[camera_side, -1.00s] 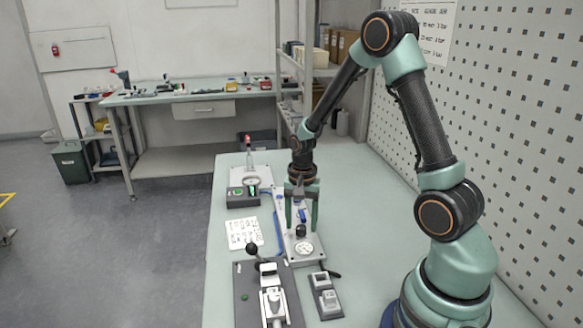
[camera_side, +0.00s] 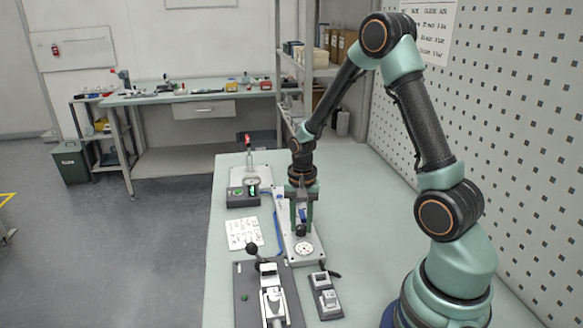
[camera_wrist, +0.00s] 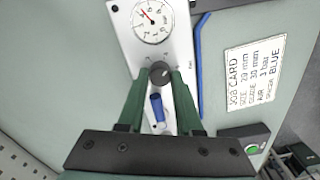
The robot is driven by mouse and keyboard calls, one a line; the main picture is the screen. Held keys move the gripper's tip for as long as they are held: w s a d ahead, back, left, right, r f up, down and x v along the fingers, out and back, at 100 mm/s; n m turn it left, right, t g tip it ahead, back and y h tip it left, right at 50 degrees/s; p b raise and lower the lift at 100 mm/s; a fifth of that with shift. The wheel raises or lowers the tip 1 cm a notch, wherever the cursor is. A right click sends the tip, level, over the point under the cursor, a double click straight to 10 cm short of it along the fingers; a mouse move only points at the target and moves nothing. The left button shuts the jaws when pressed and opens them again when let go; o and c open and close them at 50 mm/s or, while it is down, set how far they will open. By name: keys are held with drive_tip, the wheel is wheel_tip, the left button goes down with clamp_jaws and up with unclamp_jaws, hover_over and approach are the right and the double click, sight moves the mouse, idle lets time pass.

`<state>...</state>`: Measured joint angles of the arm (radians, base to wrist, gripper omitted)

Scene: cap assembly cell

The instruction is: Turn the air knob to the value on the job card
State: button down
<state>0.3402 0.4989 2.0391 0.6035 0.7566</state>
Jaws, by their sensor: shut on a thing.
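The dark air knob (camera_wrist: 160,73) sits on a pale panel (camera_wrist: 125,25). My gripper (camera_wrist: 160,78) is shut on it, one green finger on each side; the side view also shows my gripper (camera_side: 301,229) down at the knob. The white gauge (camera_wrist: 152,20) is beside the knob, its red needle tilted up and left in the wrist view; its numbers are too small to read surely. The gauge also shows in the side view (camera_side: 304,248). The job card (camera_wrist: 255,72) reads AIR 3 bar.
A blue lever (camera_wrist: 157,107) lies between my fingers, behind the knob. A blue hose (camera_wrist: 198,70) runs along the panel. A toggle clamp fixture (camera_side: 270,295) and a grey block (camera_side: 325,296) stand near the front. A box with a green light (camera_side: 243,196) is farther back.

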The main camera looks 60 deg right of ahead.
sight(301, 226)
drive_tip(key=n, duration=0.4)
drive_tip(key=shift+n, duration=2.1)
drive_tip(key=shift+r, duration=0.1)
drive_tip(key=c, duration=0.6)
unclamp_jaws()
wheel_tip(301, 226, up, 12)
